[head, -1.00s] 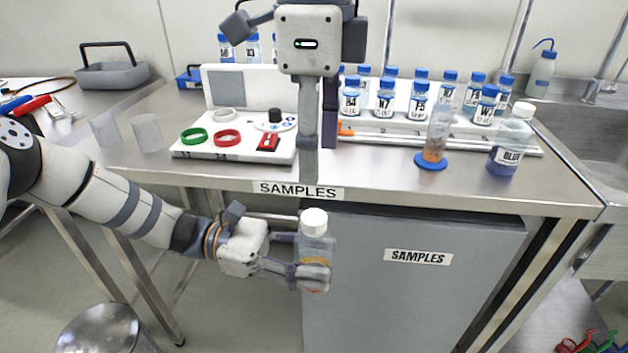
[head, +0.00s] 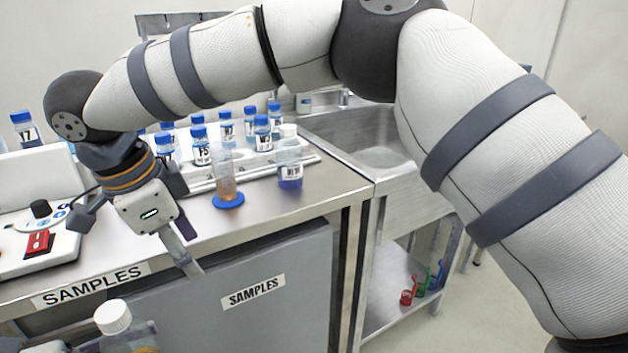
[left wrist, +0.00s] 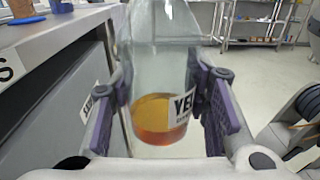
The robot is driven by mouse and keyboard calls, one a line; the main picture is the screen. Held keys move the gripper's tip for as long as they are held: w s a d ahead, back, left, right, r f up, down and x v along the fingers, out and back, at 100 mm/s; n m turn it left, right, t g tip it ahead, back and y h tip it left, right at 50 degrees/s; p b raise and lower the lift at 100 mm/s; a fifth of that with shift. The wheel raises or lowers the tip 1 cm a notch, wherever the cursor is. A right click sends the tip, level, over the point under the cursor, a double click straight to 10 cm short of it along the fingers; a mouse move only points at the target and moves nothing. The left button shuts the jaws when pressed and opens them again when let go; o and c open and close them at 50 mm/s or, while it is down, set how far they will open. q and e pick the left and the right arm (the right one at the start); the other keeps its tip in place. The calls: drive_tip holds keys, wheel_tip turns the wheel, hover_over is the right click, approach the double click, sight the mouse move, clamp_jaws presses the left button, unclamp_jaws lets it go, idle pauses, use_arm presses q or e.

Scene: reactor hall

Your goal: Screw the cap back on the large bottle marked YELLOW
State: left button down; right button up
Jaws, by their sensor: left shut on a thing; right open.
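The large bottle marked YELLOW shows in the left wrist view (left wrist: 160,95), clear, with some orange-yellow liquid at its bottom and a partly visible "YE" label. In the head view its white cap (head: 113,317) sits at the top of the bottle (head: 130,341), at the lower left; I cannot tell how tight it is. My left gripper (left wrist: 168,105) is shut on the bottle body, its purple pads on either side. My right gripper (head: 190,266) is open and empty, pointing down in front of the bench edge, above and to the right of the cap, apart from it.
The bench (head: 330,190) holds a blue-liquid bottle (head: 290,172) with a white cap, a cylinder on a blue base (head: 228,201) and several blue-capped sample bottles (head: 201,150). A grey cabinet (head: 290,310) stands below. A sink (head: 380,157) is on the right.

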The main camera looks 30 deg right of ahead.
drive_tip(key=s+d+f+n+t+h, duration=0.15)
drive_tip(key=d+f+n, duration=0.45)
drive_tip(key=f, duration=0.6)
drive_tip(key=s+d+f+n+t, duration=0.25)
drive_tip(key=d+f, duration=0.55)
drive_tip(key=f, duration=0.4)
drive_tip(key=s+d+f+n+g+y, duration=0.15)
drive_tip(key=s+f+n, duration=0.45)
drive_tip(key=s, duration=0.6)
drive_tip(key=s+d+n+g+y, duration=0.1)
drive_tip(key=s+g, duration=0.1)
drive_tip(key=s, duration=0.7)
drive_tip(key=s+d+f+n+g+y, duration=0.1)
drive_tip(key=s+g, duration=0.2)
drive_tip(key=s, duration=0.7)
drive_tip(key=shift+f+n+y, duration=0.25)
drive_tip(key=shift+n+y, duration=0.05)
drive_tip(key=shift+n, duration=0.05)
drive_tip(key=shift+d+g, duration=0.1)
drive_tip(key=shift+g, duration=0.15)
